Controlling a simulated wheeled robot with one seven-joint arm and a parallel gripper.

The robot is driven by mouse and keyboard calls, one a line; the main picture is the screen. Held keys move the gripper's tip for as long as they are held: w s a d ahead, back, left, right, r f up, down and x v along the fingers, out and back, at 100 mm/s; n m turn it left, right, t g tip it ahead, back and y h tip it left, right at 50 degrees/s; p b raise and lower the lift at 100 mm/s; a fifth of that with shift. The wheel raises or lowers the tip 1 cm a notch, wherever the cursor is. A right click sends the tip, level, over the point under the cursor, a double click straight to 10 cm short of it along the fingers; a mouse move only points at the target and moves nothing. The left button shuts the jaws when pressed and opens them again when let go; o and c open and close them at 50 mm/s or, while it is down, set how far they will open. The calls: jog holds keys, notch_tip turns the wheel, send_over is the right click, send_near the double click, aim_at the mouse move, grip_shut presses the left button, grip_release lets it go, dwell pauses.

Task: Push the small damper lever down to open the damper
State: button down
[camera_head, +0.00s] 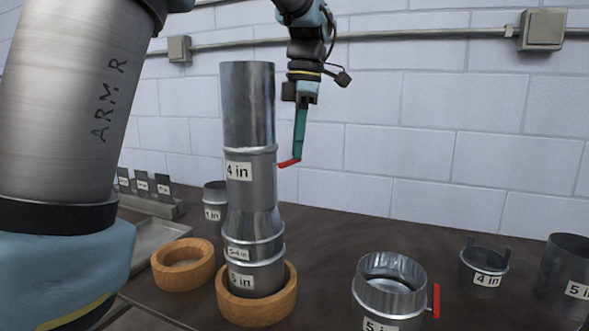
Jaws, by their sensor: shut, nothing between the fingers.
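A tall stack of metal duct pieces (250,105) stands upright in a wooden ring (256,312). Its labels read 4 in, 5-4 in and 5 in. A small red damper lever (289,163) sticks out from the right side of the 4 in section, tilted slightly up to the right. My gripper (298,157) hangs from above with its green fingers pointing down, shut and empty. The fingertips are at the outer end of the lever, touching it or very close; I cannot tell which. The damper plate inside the duct is hidden.
A 5 in duct piece (389,290) with an upright red lever (436,300) stands at the front right. Another 4 in piece (483,270) and a 5 in piece (565,275) stand further right. An empty wooden ring (183,264) lies left of the stack.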

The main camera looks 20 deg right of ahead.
notch_tip(320, 180, down, 4)
jog(key=shift+f+b, duration=0.15)
jog(key=shift+b, duration=1)
jog(key=d+p, duration=0.2)
jog(key=d+r+p, duration=0.1)
jog(key=shift+s, duration=0.25)
